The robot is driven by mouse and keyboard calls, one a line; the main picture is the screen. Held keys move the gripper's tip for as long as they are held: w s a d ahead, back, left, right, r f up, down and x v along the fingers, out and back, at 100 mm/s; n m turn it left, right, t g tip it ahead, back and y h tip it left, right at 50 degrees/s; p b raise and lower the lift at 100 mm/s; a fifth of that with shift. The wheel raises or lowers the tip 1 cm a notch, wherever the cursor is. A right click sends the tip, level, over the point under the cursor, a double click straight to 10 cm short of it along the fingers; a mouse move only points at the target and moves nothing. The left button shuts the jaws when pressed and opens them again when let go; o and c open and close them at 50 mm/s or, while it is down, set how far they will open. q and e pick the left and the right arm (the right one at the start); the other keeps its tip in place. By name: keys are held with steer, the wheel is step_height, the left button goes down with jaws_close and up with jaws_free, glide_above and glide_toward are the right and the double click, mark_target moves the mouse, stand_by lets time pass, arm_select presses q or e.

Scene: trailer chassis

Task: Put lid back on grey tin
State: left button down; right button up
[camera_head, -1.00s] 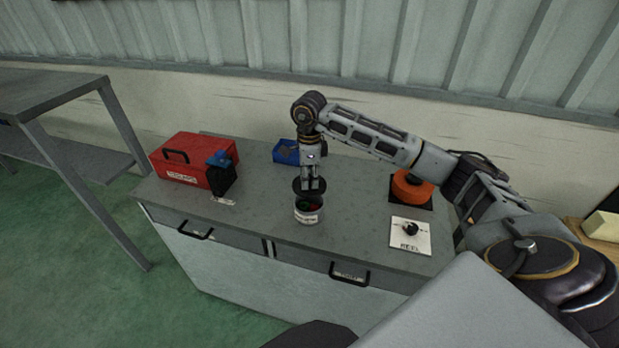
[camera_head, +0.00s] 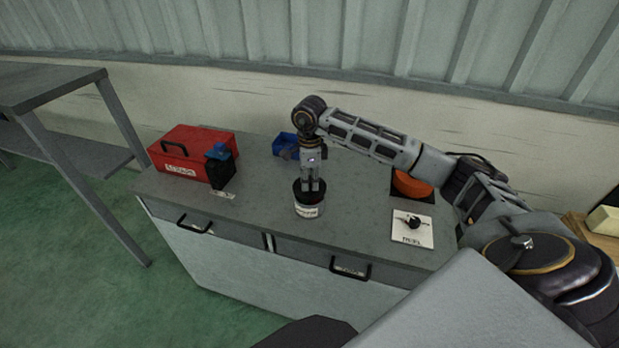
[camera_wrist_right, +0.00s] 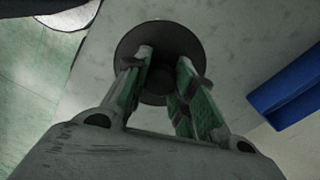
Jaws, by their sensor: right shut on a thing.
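The grey tin (camera_head: 309,211) stands upright near the front edge of the grey bench top, its pale label facing forward. The dark round lid (camera_wrist_right: 160,38) is at the tin's mouth and covers the opening, so the contents are hidden. Whether it is fully seated I cannot tell. My right gripper (camera_head: 313,187) points straight down over the tin, shut on the lid; it also shows in the right wrist view (camera_wrist_right: 160,75), with a finger on each side of the lid's middle. My left gripper is not in view.
A red toolbox (camera_head: 188,152) and a dark bottle with a blue top (camera_head: 220,168) stand to the left. A blue bin (camera_head: 287,145) is behind the tin. An orange reel (camera_head: 411,184) and a labelled white plate (camera_head: 408,230) are to the right. Bare bench surrounds the tin.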

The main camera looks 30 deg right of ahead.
steer(key=shift+f+b, duration=0.75)
steer(key=shift+f, duration=0.45)
stand_by(1.2)
steer(key=shift+f+b, duration=0.2)
steer(key=shift+b, duration=0.4)
stand_by(1.2)
steer(key=o, duration=1.1)
steer(key=shift+o, duration=0.2)
steer(key=o, duration=0.5)
steer(key=shift+c, duration=0.2)
